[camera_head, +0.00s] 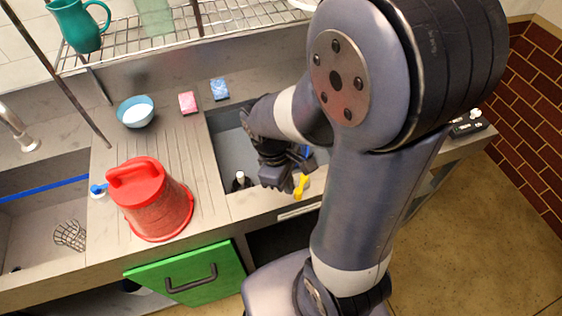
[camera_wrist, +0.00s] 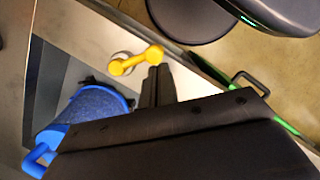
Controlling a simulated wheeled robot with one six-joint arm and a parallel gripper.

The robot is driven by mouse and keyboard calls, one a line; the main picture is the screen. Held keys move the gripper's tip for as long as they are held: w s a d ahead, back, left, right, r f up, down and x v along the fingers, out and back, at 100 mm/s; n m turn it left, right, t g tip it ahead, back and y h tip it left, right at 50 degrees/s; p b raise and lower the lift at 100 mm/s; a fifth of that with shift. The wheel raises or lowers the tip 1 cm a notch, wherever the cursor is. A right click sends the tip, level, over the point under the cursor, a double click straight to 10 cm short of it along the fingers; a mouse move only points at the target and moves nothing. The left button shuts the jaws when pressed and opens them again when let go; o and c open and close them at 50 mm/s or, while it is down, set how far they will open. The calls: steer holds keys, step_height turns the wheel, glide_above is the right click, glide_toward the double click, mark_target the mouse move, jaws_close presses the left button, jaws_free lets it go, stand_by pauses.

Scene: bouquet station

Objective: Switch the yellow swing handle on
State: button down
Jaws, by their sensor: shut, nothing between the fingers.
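The yellow swing handle (camera_head: 301,186) sits on the counter's front strip, by the right sink basin. In the wrist view the yellow handle (camera_wrist: 130,65) has a round knob at each end, one over a pale round base. My gripper (camera_head: 284,184) points down just left of the handle in the head view. In the wrist view my gripper (camera_wrist: 157,72) is shut and empty, its tips close to the handle's right-hand knob. I cannot tell whether they touch it.
A blue bucket (camera_wrist: 92,112) lies close beside my fingers in the wrist view. A red lidded bucket (camera_head: 153,203) stands on the drainboard. A green cabinet door (camera_head: 190,277) hangs below the counter. A pink sponge (camera_head: 188,103), a blue sponge (camera_head: 219,89) and a bowl (camera_head: 135,113) sit behind.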

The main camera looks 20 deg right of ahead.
steer(key=s+n, duration=0.1)
steer(key=n, duration=0.1)
steer(key=d+n, duration=0.1)
steer(key=shift+s+n+t+h+p, duration=0.3)
steer(key=shift+s+n+p, duration=0.05)
steer(key=shift+n+p, duration=0.05)
steer(key=shift+s+d, duration=0.2)
steer(key=shift+d, duration=0.1)
stand_by(0.4)
